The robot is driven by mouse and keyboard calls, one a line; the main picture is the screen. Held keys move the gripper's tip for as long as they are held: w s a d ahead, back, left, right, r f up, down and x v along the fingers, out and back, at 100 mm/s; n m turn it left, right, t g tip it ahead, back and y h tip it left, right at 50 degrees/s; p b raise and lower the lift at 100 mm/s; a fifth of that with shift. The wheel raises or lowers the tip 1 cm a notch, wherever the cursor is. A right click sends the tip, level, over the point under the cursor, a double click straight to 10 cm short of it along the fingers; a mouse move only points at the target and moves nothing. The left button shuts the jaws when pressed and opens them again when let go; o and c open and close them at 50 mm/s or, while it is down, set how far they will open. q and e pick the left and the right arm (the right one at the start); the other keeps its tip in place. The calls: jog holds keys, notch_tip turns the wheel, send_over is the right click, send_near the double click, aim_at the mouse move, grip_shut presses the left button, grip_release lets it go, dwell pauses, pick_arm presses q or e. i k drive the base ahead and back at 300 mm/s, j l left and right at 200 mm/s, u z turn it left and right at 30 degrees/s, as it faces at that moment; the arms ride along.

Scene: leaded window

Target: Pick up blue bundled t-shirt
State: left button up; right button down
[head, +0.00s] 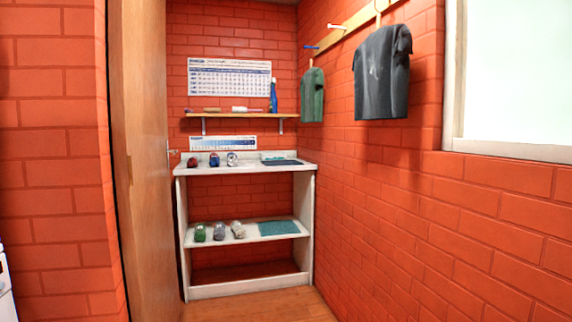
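A small blue bundle (214,159), which looks like the blue bundled t-shirt, sits on the white top of the shelf unit (246,170) in the far corner. A dark red bundle (192,162) is to its left and a whitish-grey bundle (232,159) to its right. The bundles are small in the picture and their details are hard to make out. Neither of my grippers is in view.
Folded dark blue cloth (283,162) lies at the top's right. Several bundles and a teal folded cloth (278,228) lie on the middle shelf (246,238). A wooden door (143,170) stands at left. Shirts hang on the right wall. Wooden floor (262,306) before the unit is clear.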

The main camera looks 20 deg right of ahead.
aim_at(214, 161)
jog(key=z, duration=0.3)
jog(key=i+l+u, duration=0.1)
jog(key=u, duration=0.3)
jog(key=l+u, duration=0.15)
jog(key=u, duration=0.25)
jog(key=i+l+u, duration=0.15)
jog(key=u, duration=0.3)
jog(key=l+u, duration=0.2)
jog(key=u, duration=0.2)
jog(key=l+u, duration=0.2)
jog(key=u, duration=0.2)
jog(key=i+l+u, duration=0.1)
jog(key=l+u, duration=0.35)
jog(key=l, duration=0.5)
jog(key=l+u, duration=0.45)
jog(key=l, duration=0.45)
jog(key=l+z, duration=0.1)
jog(key=l, duration=0.8)
jog(key=l+z, duration=0.1)
jog(key=l, duration=0.8)
jog(key=i+l+z, duration=0.1)
jog(key=l, duration=0.8)
